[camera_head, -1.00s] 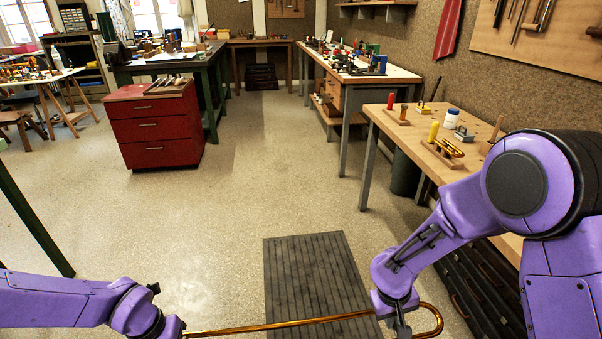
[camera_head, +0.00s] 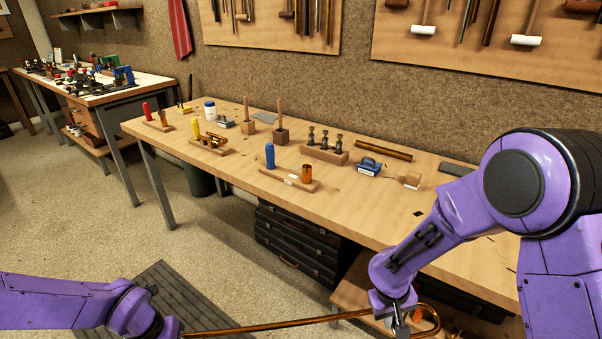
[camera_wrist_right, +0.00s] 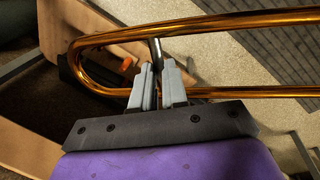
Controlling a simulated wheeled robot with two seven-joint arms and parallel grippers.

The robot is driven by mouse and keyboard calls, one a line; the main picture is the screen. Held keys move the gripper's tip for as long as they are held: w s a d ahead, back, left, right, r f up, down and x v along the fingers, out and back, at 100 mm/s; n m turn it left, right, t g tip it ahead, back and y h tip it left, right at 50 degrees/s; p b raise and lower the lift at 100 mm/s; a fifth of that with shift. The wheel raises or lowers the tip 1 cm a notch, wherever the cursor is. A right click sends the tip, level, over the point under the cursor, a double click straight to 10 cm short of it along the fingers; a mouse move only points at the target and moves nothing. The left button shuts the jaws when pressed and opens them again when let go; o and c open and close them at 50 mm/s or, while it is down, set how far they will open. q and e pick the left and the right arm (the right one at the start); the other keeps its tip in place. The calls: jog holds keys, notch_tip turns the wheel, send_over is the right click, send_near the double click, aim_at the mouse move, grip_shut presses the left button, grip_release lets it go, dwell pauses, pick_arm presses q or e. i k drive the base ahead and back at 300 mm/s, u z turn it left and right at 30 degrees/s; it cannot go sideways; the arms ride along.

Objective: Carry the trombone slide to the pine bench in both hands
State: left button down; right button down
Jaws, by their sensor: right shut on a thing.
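The trombone slide (camera_head: 270,327), a long brass tube with a U-shaped bend, lies across the bottom of the head view. My right gripper (camera_head: 400,325) is shut on it near the bend. In the right wrist view, the gripper fingers (camera_wrist_right: 158,88) close at a short steel crosspiece between the slide's two tubes (camera_wrist_right: 215,22). My left arm reaches the slide's other end at lower left, but its gripper fingers are outside the view. The pine bench (camera_head: 345,205) stands ahead and right, with the slide in front of its near edge.
The bench holds a blue-handled tool block (camera_head: 270,156), a rack of valves (camera_head: 325,150), a brass tube (camera_head: 383,150) and a white jar (camera_head: 210,111). Bare wood shows along the front. Black cases (camera_head: 295,245) sit underneath. A dark ribbed mat (camera_head: 165,285) lies on the floor.

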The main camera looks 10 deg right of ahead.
aim_at(495, 258)
jog(key=z, duration=1.4)
